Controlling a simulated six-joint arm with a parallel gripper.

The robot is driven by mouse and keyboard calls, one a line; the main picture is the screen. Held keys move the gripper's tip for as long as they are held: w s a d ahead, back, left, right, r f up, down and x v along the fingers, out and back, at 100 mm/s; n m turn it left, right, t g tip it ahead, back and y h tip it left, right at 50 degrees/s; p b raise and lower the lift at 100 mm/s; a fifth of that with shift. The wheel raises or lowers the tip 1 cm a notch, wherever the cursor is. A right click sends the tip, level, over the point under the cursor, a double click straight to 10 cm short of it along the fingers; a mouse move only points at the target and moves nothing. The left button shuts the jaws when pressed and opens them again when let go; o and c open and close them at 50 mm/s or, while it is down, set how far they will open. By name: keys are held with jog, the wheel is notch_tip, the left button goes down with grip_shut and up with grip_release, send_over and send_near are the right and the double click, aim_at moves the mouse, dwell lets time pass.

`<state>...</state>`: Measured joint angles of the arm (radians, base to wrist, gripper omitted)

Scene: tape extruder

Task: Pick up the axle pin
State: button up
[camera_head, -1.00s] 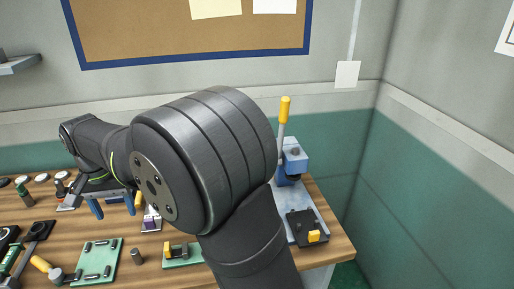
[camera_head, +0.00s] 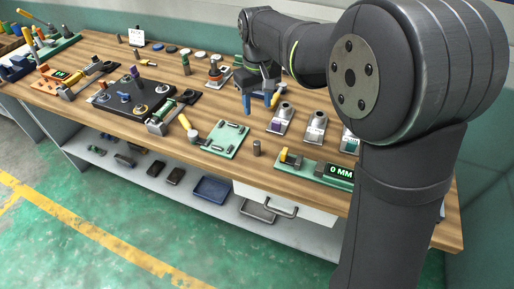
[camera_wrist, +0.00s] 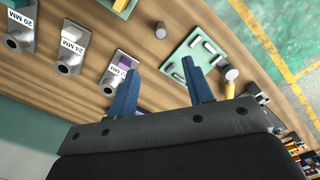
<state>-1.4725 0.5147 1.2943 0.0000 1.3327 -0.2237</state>
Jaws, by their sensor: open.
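A short dark grey upright cylinder (camera_head: 256,148), which may be the axle pin, stands alone on the wooden bench, right of a green tray. It also shows near the top of the wrist view (camera_wrist: 160,30). The green tray (camera_head: 224,149) holds several small dark grey pins; I cannot tell whether one of these is the axle pin. My gripper (camera_head: 260,103) is open and empty over the bench, behind the cylinder and tray. Its blue fingers in the wrist view (camera_wrist: 160,66) point toward the cylinder and tray, apart from both.
Blocks labelled in MM, one with a purple part (camera_head: 275,126), stand right of my gripper. A green gauge reading 0 MM (camera_head: 312,171) lies at the front edge. A yellow-handled mallet (camera_head: 187,127) lies left of the tray. A black board (camera_head: 133,96) is farther left.

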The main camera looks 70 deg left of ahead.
send_near(257, 142)
jog(key=shift+n, duration=0.4)
jog(key=f, duration=0.5)
jog(key=shift+d+f, duration=0.15)
jog(key=shift+d, duration=0.05)
jog(key=shift+a+f, duration=0.15)
jog(key=shift+f, duration=2.8)
grip_shut()
